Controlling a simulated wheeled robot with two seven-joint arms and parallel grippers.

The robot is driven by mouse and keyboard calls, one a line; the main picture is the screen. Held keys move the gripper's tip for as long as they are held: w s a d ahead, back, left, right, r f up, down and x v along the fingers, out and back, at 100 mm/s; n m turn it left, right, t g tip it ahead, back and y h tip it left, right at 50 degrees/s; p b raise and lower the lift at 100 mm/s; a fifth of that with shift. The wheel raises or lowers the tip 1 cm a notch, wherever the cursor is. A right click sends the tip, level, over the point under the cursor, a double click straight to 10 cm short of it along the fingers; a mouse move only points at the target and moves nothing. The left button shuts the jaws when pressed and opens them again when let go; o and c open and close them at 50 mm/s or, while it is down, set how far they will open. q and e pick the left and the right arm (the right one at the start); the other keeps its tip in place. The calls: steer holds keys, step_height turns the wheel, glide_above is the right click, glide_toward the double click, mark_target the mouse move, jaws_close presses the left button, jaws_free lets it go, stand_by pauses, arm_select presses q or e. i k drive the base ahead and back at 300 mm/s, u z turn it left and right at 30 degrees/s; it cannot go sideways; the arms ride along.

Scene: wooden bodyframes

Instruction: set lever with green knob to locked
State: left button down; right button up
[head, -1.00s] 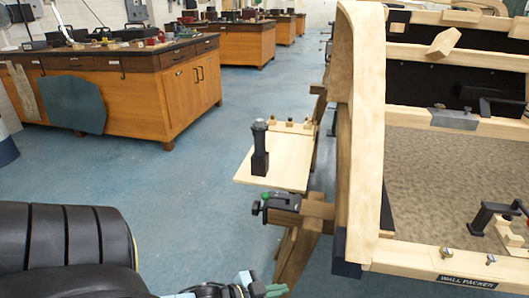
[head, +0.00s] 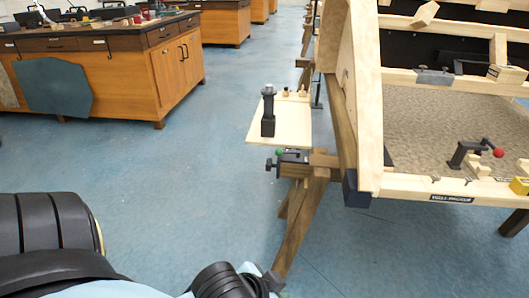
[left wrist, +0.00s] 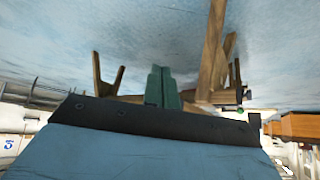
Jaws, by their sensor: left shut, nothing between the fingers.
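The small green knob (head: 279,152) sits at the left end of a black lever fitting (head: 295,157) on the end of a wooden beam in the head view. The lever's exact position is too small to read. The green knob also shows tiny in the left wrist view (left wrist: 240,110), right of the fingers. My left gripper (left wrist: 158,72) has its green fingers together and empty, apart from the knob. In the head view my left arm is at the bottom edge, below the lever, with its fingers mostly cut off. My right gripper is not in view.
A pale board (head: 292,125) with a black upright handle (head: 268,112) lies beyond the lever. A wooden leg (head: 302,225) stands below it. The large wooden frame (head: 362,100) fills the right, with a red-knobbed lever (head: 499,153). Blue floor (head: 190,180) is clear on the left.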

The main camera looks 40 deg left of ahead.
mark_target(279, 151)
steer(key=u, duration=0.45)
steer(key=i, duration=1.2)
steer(key=u, duration=0.3)
